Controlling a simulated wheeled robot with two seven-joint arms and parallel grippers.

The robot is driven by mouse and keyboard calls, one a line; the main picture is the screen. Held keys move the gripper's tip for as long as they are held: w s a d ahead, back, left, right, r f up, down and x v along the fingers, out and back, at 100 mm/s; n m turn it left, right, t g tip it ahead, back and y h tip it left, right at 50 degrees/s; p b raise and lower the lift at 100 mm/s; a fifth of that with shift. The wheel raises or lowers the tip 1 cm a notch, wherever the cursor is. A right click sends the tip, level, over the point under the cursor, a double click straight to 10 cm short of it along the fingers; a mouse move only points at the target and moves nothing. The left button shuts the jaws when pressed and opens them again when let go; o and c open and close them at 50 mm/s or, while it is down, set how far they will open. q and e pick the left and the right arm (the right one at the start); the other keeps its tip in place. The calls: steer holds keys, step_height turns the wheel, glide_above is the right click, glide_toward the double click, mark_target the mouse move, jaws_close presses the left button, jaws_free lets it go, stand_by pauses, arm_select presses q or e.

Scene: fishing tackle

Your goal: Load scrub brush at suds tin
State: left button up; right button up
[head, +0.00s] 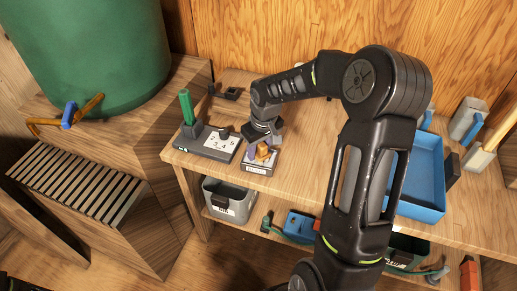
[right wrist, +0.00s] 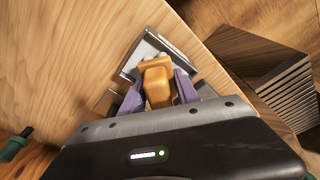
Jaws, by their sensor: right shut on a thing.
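My right gripper (head: 258,151) reaches down to the left part of the bench, and its purple fingers are shut on the orange-brown scrub brush (head: 264,153). In the right wrist view the fingers (right wrist: 158,92) sit on both sides of the brush (right wrist: 156,82). A shallow grey tin (head: 257,169) with a label on its front, which looks like the suds tin, lies right under the brush. Its metal rim shows in the right wrist view (right wrist: 128,68) beyond the brush. The brush's lower end is hidden, so I cannot tell whether it touches the tin's inside. My left gripper is out of view.
A dark block with a numbered plate (head: 221,142) and a green upright handle (head: 187,107) stands just left of the tin. A blue tray (head: 424,183) lies to the right behind my arm. A grey bin (head: 229,201) sits on the shelf below. A green barrel (head: 90,50) stands at left.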

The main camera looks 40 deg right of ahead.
steer(key=shift+s+r+p, duration=0.1)
steer(key=shift+r+p, duration=0.35)
steer(key=shift+r, duration=0.1)
steer(key=shift+r+p, duration=1.8)
steer(key=shift+r, duration=1.05)
steer(key=shift+s+d+m, duration=0.15)
steer(key=shift+m, duration=0.65)
steer(key=shift+a+m, duration=0.3)
steer(key=shift+a, duration=0.1)
steer(key=w+a+r+n, duration=0.1)
steer(key=w+a+r, duration=0.1)
steer(key=a, duration=0.6)
steer(key=w+a+r+n, duration=0.1)
steer(key=w+a+r, duration=0.1)
steer(key=a, duration=0.6)
steer(key=shift+a, duration=0.3)
